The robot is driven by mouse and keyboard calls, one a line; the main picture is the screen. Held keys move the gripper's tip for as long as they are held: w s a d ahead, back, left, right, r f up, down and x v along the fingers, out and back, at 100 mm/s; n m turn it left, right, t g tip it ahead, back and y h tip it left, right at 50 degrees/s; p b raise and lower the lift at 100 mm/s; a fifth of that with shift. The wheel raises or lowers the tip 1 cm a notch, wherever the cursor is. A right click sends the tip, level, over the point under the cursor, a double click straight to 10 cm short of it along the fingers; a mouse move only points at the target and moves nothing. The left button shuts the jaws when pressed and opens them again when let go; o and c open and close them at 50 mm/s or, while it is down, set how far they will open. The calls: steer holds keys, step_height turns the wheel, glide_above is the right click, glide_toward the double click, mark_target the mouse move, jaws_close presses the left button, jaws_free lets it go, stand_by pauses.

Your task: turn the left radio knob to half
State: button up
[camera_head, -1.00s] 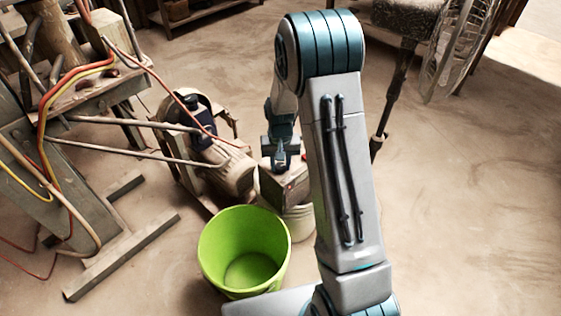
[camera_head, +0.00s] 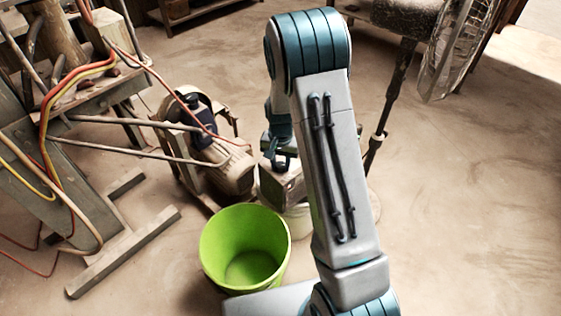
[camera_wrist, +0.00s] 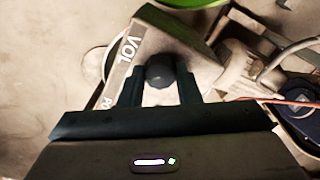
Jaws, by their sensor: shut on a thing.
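The radio (camera_head: 286,189) is a small worn box on top of a pale bucket, partly behind my arm in the head view. In the wrist view the radio's light front strip (camera_wrist: 122,70) reads "VOL", with more letters cut off by my gripper. A dark round knob (camera_wrist: 160,70) sits beside "VOL", between my two fingers. My gripper (camera_wrist: 160,88) is shut on this knob; it also shows above the radio in the head view (camera_head: 281,160). The other knob is not visible, hidden or out of view.
A green bucket (camera_head: 222,262) stands just in front of the radio, and the pale bucket (camera_head: 299,220) is under it. A motor (camera_head: 229,173) stands close on the left. A machine frame with cables (camera_head: 75,110) fills the left side.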

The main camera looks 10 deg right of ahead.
steer(key=o, duration=1)
step_height(320, 180, up, 14)
steer(key=p, duration=0.3)
steer(key=shift+f, duration=0.1)
step_height(320, 180, up, 18)
steer(key=n+t+p, duration=0.1)
steer(key=n+p, duration=0.1)
steer(key=p, duration=0.7)
glide_above(281, 165)
steer(key=s, duration=1)
steer(key=s+r+n+p, duration=0.1)
steer(key=s+r+p, duration=0.1)
steer(key=s+r, duration=0.1)
steer(key=s+r+n+t+p, duration=0.1)
steer(key=s+r+p, duration=0.2)
steer(key=s, duration=0.3)
steer(key=s+r+n+p, duration=0.1)
steer(key=s+r+p, duration=0.2)
steer(key=s+r, duration=0.1)
steer(key=shift+s+a+r+n+t, duration=0.1)
steer(key=shift+s+r+n+t, duration=0.25)
steer(key=shift+r, duration=0.35)
